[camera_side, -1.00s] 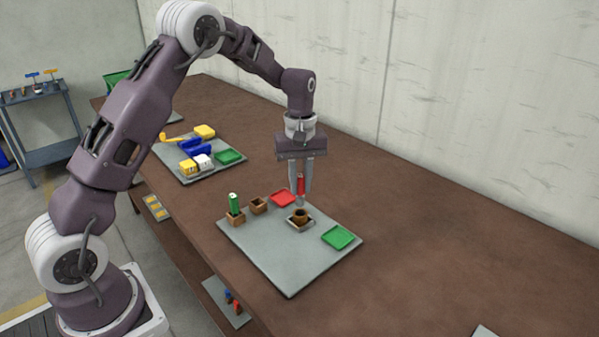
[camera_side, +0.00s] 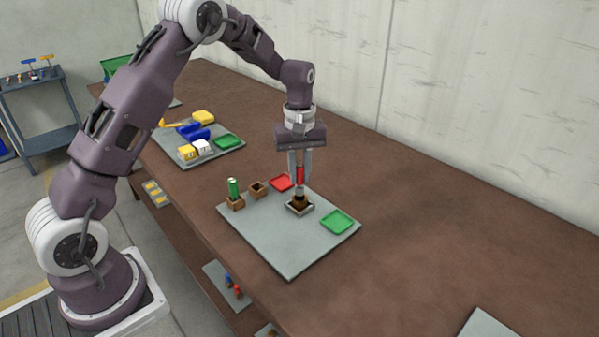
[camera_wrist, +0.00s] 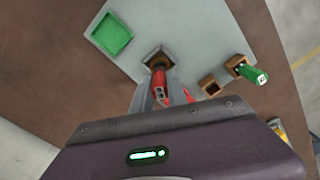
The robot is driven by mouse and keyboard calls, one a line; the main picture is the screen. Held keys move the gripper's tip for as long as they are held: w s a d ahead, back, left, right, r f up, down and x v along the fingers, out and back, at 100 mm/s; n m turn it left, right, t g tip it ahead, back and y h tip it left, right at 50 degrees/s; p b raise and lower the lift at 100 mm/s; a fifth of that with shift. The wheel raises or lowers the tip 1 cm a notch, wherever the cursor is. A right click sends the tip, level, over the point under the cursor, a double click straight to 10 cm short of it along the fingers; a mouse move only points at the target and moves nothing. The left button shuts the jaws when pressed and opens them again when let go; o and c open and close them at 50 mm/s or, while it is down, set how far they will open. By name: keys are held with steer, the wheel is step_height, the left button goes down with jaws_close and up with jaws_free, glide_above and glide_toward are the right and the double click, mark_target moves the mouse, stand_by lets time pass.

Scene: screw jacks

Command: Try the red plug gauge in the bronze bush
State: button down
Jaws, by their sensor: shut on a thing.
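The red plug gauge (camera_side: 300,176) is upright in my gripper (camera_side: 300,181), which is shut on its red handle. The gauge also shows in the wrist view (camera_wrist: 159,86). Its grey lower end meets the bronze bush (camera_side: 299,203) in the side view, in line with the bore. I cannot tell how far the tip is inside. The bush sits in a square grey holder (camera_side: 289,208) on the grey plate (camera_side: 290,248). In the wrist view the gripper and gauge hide much of the bush.
A green plug (camera_side: 233,187) stands in a brown block (camera_side: 236,203), beside an empty brown block (camera_side: 257,189). A red tray (camera_side: 281,182) lies behind the bush and a green tray (camera_side: 337,221) to its right. Another plate (camera_side: 185,160) holds blue, yellow and white parts.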

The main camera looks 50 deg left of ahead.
mark_target(299, 166)
steer(key=shift+f, duration=1.9)
stand_by(0.7)
steer(key=shift+r, duration=0.1)
stand_by(0.7)
steer(key=shift+r, duration=1.65)
steer(key=shift+r, duration=2)
